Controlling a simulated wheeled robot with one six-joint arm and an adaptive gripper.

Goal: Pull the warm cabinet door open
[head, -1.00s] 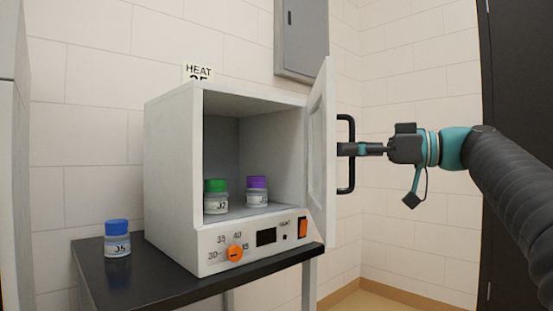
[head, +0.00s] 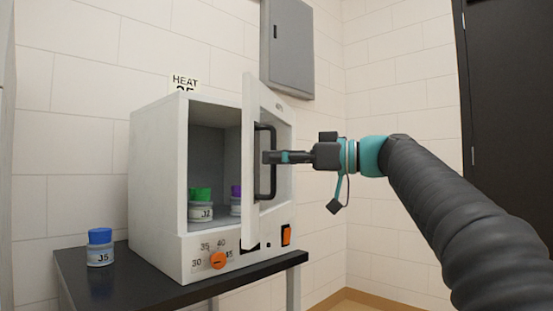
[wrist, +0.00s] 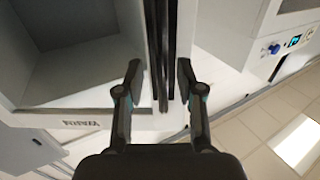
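The warm cabinet (head: 155,180) is a white box on a dark table. Its door (head: 251,150), hinged on the right, stands partly open and covers the right of the opening. The black bar handle (head: 272,185) is on the door's outer face. My gripper (head: 268,157) is at the handle's middle.
A green-capped jar (head: 201,208) and a purple-capped jar (head: 235,205), partly hidden by the door, stand inside. A blue-capped jar (head: 100,248) stands on the dark table (head: 150,288). A grey wall box (head: 288,48) hangs above. Floor is clear at right.

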